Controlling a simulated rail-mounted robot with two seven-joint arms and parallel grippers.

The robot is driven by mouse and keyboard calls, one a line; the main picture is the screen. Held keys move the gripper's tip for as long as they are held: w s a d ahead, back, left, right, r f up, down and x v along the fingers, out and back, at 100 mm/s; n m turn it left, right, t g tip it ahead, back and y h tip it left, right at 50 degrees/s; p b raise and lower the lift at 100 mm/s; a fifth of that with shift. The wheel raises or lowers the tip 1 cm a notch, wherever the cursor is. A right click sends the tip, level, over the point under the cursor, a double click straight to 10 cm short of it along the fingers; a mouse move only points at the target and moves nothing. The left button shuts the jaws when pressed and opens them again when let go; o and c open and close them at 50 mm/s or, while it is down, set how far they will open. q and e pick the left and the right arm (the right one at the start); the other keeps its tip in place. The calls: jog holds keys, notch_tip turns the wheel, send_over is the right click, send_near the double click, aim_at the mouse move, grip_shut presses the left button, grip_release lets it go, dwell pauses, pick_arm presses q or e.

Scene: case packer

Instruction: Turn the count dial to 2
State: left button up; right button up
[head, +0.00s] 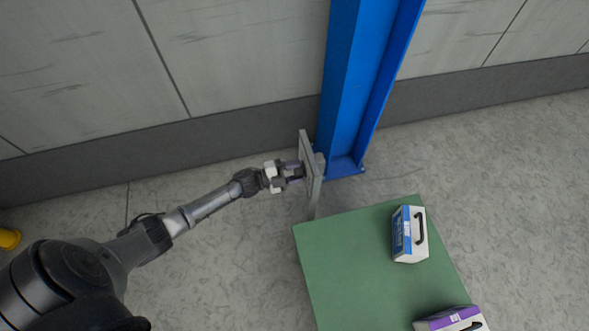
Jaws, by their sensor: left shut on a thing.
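My left gripper (292,174) reaches in from the left to a grey panel (307,152), which is mounted beside the blue post and seen nearly edge-on. The gripper is shut on a small dark part at the panel's face, apparently the count dial. The fingers hide most of that part. I cannot read the dial's numbers or its pointer from this angle. My right gripper is not in view.
A blue steel post (350,80) stands against the wall behind the panel. A green table (345,260) carries a blue-and-white case (409,234) and a purple-and-white case (450,320). A yellow object (9,239) is at the left edge. The floor between is clear.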

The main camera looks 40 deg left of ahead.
pick_arm(q)
jog(key=shift+f+n, duration=0.2)
jog(key=shift+n, duration=0.4)
jog(key=o, duration=0.9)
jog(key=shift+w+d+r, duration=0.1)
jog(key=shift+w+r, duration=0.05)
jog(key=shift+r, duration=0.05)
jog(key=shift+o, duration=0.2)
jog(key=v, duration=1.3)
jog(key=shift+s, duration=0.4)
jog(key=shift+a+f, duration=0.15)
jog(key=shift+a, duration=0.1)
